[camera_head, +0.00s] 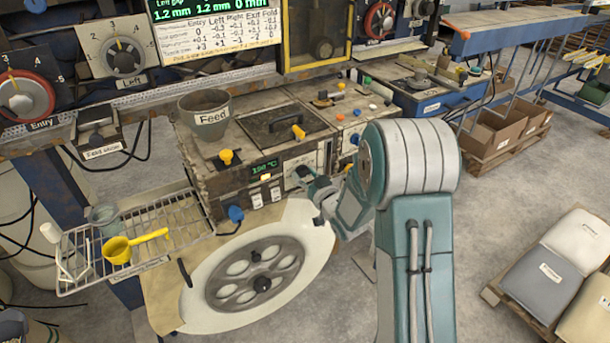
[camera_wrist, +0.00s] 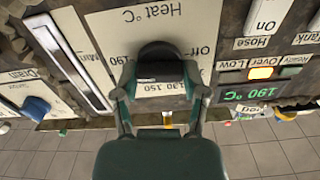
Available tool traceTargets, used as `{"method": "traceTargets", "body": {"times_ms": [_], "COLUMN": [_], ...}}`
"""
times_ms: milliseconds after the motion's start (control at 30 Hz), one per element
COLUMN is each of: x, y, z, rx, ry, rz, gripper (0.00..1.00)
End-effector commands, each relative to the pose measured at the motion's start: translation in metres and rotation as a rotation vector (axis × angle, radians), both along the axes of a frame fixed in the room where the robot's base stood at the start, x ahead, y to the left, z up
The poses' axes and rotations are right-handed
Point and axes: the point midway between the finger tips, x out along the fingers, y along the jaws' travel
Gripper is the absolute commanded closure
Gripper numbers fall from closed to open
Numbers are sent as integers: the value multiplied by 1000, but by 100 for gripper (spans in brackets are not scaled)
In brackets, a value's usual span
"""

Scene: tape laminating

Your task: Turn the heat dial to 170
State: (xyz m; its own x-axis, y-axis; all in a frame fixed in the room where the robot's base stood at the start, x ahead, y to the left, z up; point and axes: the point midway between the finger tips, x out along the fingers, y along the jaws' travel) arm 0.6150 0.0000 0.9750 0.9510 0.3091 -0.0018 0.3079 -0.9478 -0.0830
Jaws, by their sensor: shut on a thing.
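The heat dial (camera_wrist: 157,49) is a dark knob on a white plate marked "Heat °C", seen upside down in the wrist view. My gripper (camera_wrist: 158,82) is shut on it, a finger on each side. Marks for Off, 130, 150 and 190 show around the knob; the 170 mark and the knob's pointer cannot be made out. The green display (camera_wrist: 249,93) beside the plate reads 190 °C. In the head view my gripper (camera_head: 314,187) is at the front of the machine, by the display (camera_head: 264,167), and the dial is hidden there.
A slotted slider (camera_wrist: 68,62) and a blue knob (camera_wrist: 36,108) are beside the dial plate. Switches and an amber lamp (camera_wrist: 261,73) are on its other side. A large reel (camera_head: 256,275) sits below the machine, and a wire rack (camera_head: 180,215) is at left.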

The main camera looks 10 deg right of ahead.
Motion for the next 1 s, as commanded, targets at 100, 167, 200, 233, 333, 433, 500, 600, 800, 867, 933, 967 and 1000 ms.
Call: {"method": "traceTargets", "body": {"times_ms": [100, 167, 200, 233, 333, 433, 500, 600, 800, 867, 933, 967, 1000], "x": [1, 1, 1, 1, 1, 1, 1, 1, 1, 1, 1, 1, 1], "y": [0, 0, 1, 1, 1, 2, 2, 2, 3, 3, 3, 3, 3], "z": [1, 2, 2, 2, 2, 2, 2, 2, 2, 2, 2, 2, 2], "rx": [-74, -118, -149, -173, -251, -324, -373, -434, -523, -542, -556, -562, -569], "ry": [-28, -42, -53, -60, -86, -109, -126, -146, -175, -182, -187, -189, -191], "rz": [-1, -1, -1, -1, -1, -1, -1, -1, 0, 0, 0, 0, 0], "gripper": [92, 92, 92, 92, 92, 92, 92, 92, 92, 92, 92, 92, 92]}}
